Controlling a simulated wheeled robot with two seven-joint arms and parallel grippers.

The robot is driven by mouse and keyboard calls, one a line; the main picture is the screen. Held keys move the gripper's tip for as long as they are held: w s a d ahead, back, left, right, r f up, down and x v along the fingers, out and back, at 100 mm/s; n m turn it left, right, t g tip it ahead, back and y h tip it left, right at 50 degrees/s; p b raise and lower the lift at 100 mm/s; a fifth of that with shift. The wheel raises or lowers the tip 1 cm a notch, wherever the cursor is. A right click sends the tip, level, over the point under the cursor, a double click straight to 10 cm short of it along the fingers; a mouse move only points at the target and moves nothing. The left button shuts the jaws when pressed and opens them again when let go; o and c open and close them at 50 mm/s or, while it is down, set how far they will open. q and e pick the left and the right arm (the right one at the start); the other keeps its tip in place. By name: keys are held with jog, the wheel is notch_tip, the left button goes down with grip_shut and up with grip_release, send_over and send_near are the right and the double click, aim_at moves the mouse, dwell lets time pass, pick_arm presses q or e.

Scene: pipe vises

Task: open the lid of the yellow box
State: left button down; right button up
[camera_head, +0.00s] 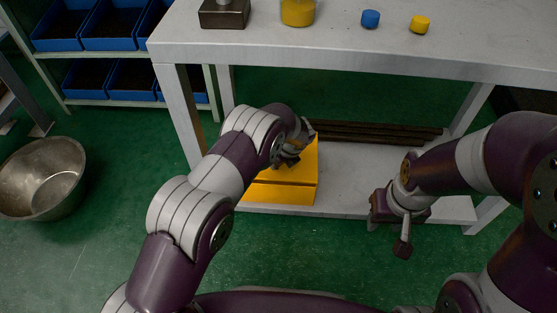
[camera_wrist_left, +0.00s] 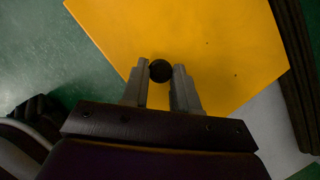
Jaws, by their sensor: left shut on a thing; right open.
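The yellow box (camera_head: 284,192) stands on the lower shelf of the grey table, partly hidden behind my left arm. Its flat yellow lid (camera_wrist_left: 190,35) fills much of the left wrist view and looks closed in the head view. A round black knob (camera_wrist_left: 160,70) is on the lid. My left gripper (camera_wrist_left: 160,75) is shut on the knob, with one finger on each side of it; in the head view the left gripper (camera_head: 288,160) is mostly hidden by its own wrist. My right gripper (camera_head: 402,236) is open and empty, in front of the shelf to the right of the box.
Dark pipes (camera_head: 375,132) lie on the lower shelf (camera_head: 355,180) behind and right of the box. The tabletop (camera_head: 340,48) above holds a yellow container (camera_head: 297,12), a blue cap (camera_head: 370,18) and a yellow cap (camera_head: 420,24). A metal bowl (camera_head: 45,178) stands at left.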

pick_arm(q)
jog(key=w+r+p, duration=0.4)
jog(key=w+r, duration=0.2)
jog(key=r, duration=0.3)
jog(key=shift+w, duration=0.15)
jog(key=shift+d, duration=0.1)
